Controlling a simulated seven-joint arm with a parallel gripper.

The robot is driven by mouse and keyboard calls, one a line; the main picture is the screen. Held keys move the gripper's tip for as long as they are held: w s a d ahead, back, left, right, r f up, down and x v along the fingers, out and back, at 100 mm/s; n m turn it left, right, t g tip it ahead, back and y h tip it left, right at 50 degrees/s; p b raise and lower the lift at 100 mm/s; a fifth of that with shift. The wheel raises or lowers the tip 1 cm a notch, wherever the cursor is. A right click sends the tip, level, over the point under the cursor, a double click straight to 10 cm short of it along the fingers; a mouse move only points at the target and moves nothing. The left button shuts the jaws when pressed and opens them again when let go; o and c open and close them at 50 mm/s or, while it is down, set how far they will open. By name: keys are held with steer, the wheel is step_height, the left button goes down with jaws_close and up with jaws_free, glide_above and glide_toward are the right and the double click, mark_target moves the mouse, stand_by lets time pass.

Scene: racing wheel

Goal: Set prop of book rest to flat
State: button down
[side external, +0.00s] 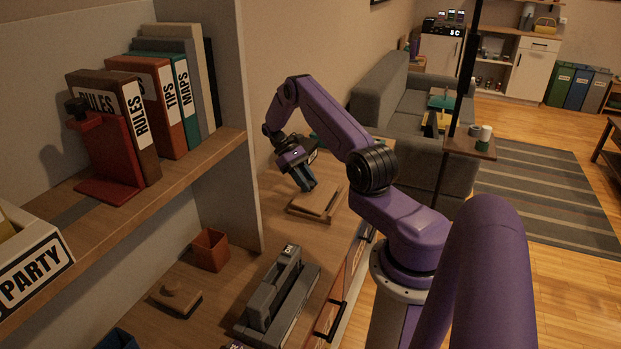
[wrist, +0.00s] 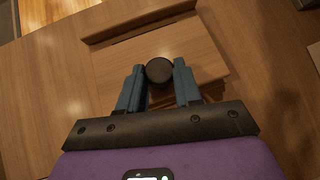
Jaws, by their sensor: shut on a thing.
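The wooden book rest (side external: 322,205) sits on the wooden counter below my gripper (side external: 307,186), and its board looks low over its base. I cannot tell its exact tilt. In the wrist view the book rest's board (wrist: 202,48) has a raised ledge along its far edge. A dark round knob (wrist: 159,70) stands at the board's near edge, between the blue fingers of my gripper (wrist: 159,80). My gripper is shut on this knob. In the side view the fingers hide the knob.
A grey device with a lever (side external: 277,300), a small brown open box (side external: 210,250) and a wooden block with a knob (side external: 175,297) stand on the counter.

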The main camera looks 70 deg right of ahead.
steer(key=shift+w+f, duration=0.35)
steer(key=shift+f, duration=0.35)
steer(key=c, duration=0.8)
jaws_free()
steer(key=shift+d, duration=0.15)
steer(key=shift+w+d+r, duration=0.15)
steer(key=shift+w+r, duration=0.15)
steer(key=shift+w, duration=0.05)
steer(key=v, duration=0.6)
steer(key=shift+w+a+r, duration=0.2)
steer(key=shift+a+r, duration=0.05)
steer(key=shift+r, duration=0.1)
